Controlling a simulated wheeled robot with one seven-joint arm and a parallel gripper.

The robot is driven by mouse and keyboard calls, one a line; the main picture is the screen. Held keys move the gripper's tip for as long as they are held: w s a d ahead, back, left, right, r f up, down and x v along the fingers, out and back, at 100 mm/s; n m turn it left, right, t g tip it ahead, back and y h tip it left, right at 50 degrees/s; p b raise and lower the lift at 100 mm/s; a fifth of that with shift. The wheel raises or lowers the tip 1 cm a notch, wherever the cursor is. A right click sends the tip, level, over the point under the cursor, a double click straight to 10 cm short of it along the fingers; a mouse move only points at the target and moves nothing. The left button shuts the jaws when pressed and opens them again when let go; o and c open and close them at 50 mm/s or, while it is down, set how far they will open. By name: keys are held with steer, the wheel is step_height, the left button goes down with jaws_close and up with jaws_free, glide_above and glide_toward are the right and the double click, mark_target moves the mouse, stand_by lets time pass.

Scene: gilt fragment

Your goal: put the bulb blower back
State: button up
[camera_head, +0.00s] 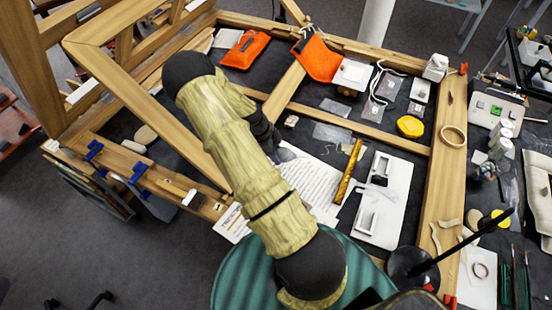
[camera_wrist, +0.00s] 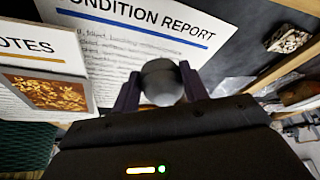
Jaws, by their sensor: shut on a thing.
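The bulb blower (camera_wrist: 162,82) shows in the wrist view as a rounded grey body between my two dark fingers. My gripper (camera_wrist: 160,92) is shut on it; my gripper's body hides its lower part. In the head view my gripper (camera_head: 283,153) is mostly hidden behind my arm, just beyond the printed condition report (camera_head: 310,180). The report also lies behind the blower in the wrist view (camera_wrist: 110,45). I cannot tell whether the blower touches the table, nor which spot is its place.
A wooden frame (camera_head: 448,170) borders the dark tabletop. A notes card (camera_wrist: 45,90) stands close at left in the wrist view.

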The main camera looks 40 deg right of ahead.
steer(key=shift+f, duration=0.1)
step_height(320, 180, down, 4)
steer(key=shift+r+p, duration=0.1)
steer(key=shift+p, duration=0.7)
steer(key=shift+f+b, duration=0.3)
steer(key=o, duration=1.1)
steer(key=shift+r, duration=0.1)
